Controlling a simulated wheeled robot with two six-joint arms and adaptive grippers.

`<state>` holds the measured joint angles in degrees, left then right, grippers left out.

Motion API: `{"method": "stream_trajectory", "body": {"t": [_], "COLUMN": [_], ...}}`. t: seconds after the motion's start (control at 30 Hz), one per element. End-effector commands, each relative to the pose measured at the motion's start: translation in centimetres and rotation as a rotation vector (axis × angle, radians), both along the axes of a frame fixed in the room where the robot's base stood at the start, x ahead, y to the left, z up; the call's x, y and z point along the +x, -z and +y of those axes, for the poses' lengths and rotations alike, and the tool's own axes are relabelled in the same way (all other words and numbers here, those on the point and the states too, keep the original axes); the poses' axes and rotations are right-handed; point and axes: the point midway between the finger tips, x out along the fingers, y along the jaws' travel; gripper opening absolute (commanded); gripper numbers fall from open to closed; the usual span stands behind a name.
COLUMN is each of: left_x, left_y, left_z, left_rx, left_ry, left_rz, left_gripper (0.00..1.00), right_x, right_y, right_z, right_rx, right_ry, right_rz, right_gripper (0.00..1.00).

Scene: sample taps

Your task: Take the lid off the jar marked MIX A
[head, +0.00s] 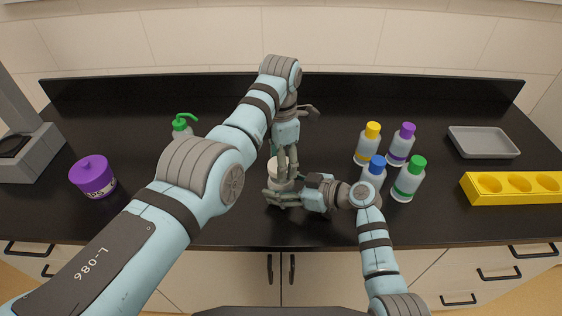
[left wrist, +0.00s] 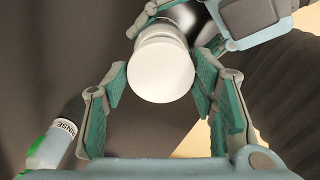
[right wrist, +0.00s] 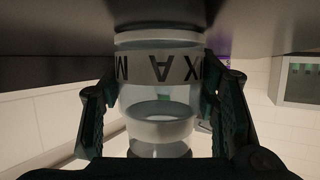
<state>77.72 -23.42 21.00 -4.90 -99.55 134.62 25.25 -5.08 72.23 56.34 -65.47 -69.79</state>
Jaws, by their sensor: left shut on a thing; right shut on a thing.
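The jar marked MIX A (right wrist: 145,88) is clear with a pale label band; its lettering shows upside down in the right wrist view. It stands mid-counter in the head view (head: 280,184), largely hidden by my grippers. My right gripper (right wrist: 163,112) is shut on the jar's body from the side, one finger on each side. The round white lid (left wrist: 162,70) shows from above in the left wrist view. My left gripper (left wrist: 160,84) reaches down from above and is shut on the lid's sides. I cannot tell whether the lid sits on the jar or slightly above it.
A purple lidded jar (head: 93,177) stands at left, and a green-topped bottle (head: 182,127) stands behind my left arm. Several capped bottles (head: 408,180) stand close right of my right gripper. A yellow rack (head: 515,200) and a grey tray (head: 484,142) are farther right.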

Motion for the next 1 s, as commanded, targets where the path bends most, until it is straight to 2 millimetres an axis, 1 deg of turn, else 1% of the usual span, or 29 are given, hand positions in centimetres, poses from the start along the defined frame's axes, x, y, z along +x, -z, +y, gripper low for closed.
{"method": "stream_trajectory", "body": {"t": [0.03, 0.2, 0.27, 0.4, 0.47, 0.67, 0.7, 0.77, 0.8, 1.0], "left_x": [0.0, 0.0, 0.0, 0.1, 0.0, 0.0, 0.0, 0.0, 0.0, 0.0], "left_y": [0.0, -0.1, -0.6, -3.0, -3.7, -4.0, -4.0, -3.9, -3.9, -4.0], "left_z": [0.0, 0.0, 0.0, 0.0, 0.0, 0.0, 0.0, 0.0, 0.0, 0.0], "left_rx": [0.0, 0.0, -0.001, 0.001, 0.001, 0.001, 0.001, 0.0, 0.0, 0.0], "left_ry": [0.0, 0.0, 0.0, 0.0, 0.0, 0.0, 0.0, 0.0, 0.0, 0.0], "left_rz": [0.0, 0.0, -0.001, -0.002, -0.002, 0.001, 0.001, 0.001, 0.001, 0.0], "left_gripper": [0.19, 0.19, 0.19, 0.19, 0.19, 0.19, 0.19, 0.19, 0.19, 0.19], "right_x": [-0.1, -0.1, -0.1, -0.1, -0.1, -0.1, -0.1, -0.1, -0.1, 0.0], "right_y": [0.3, 0.3, 0.3, 0.3, 0.3, 0.2, 0.2, 0.2, 0.2, 0.1], "right_z": [-0.1, -0.1, -0.1, -0.1, -0.1, -0.1, -0.1, 0.0, 0.0, 0.0], "right_rx": [-0.005, -0.005, -0.005, -0.004, -0.004, -0.004, -0.004, -0.003, -0.003, -0.002], "right_ry": [-0.001, -0.001, -0.001, -0.001, -0.001, -0.001, -0.001, -0.001, -0.001, 0.0], "right_rz": [0.004, 0.004, 0.004, 0.004, 0.004, 0.004, 0.004, 0.003, 0.003, 0.001], "right_gripper": [0.0, 0.0, 0.0, 0.0, 0.0, 0.0, 0.61, 0.71, 0.78, 0.79]}}
